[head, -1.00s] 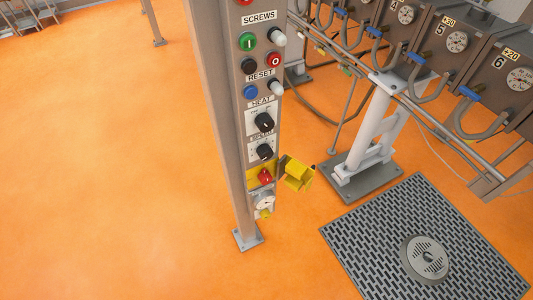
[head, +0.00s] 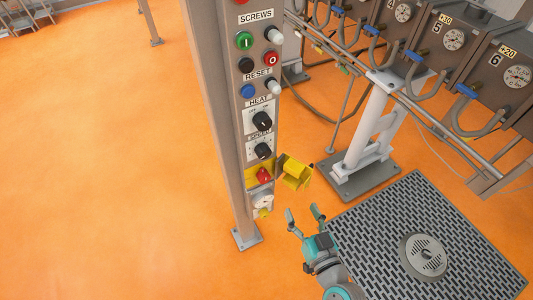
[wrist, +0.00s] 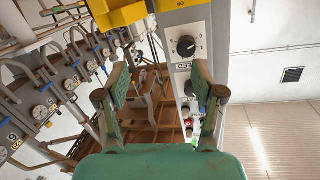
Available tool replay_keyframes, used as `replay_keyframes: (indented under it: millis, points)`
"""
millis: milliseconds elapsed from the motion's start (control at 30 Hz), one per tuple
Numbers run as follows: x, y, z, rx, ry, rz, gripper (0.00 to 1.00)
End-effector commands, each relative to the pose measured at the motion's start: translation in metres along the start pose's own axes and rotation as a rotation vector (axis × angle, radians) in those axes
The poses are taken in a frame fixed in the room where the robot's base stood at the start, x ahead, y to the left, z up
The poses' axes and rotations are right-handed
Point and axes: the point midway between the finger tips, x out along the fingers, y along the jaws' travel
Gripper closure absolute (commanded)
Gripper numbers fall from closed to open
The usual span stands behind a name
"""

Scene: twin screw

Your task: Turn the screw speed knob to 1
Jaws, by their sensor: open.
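The speed knob (head: 263,151) is a black dial on a white plate, under the SPEED label on the grey post panel. It also shows in the wrist view (wrist: 185,46), where the panel appears upside down. Its exact setting is too small to read. My gripper (head: 304,213) is open and empty, below and right of the panel, apart from the knob. In the wrist view its two fingers (wrist: 160,78) are spread, with the knob beyond them, toward the right finger.
Above the speed knob is the similar heat knob (head: 262,121). Below it are a red switch (head: 263,175) and a yellow hinged cover (head: 296,173) jutting right, near my gripper. Machine units with gauges (head: 451,41) stand at right. The orange floor (head: 120,180) at left is clear.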

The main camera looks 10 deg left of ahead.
Motion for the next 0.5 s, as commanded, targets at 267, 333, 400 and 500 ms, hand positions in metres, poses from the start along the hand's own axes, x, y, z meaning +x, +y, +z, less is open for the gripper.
replay_keyframes:
  millis: [267,333,400,500]
  points:
    - [0.064,-0.030,-0.043,-0.012,0.056,-0.156,0.32]
    - [0.069,-0.033,-0.047,-0.014,0.061,-0.173,0.32]
    - [0.073,-0.035,-0.049,-0.015,0.063,-0.182,0.32]
    - [0.079,-0.037,-0.051,-0.016,0.065,-0.185,0.32]
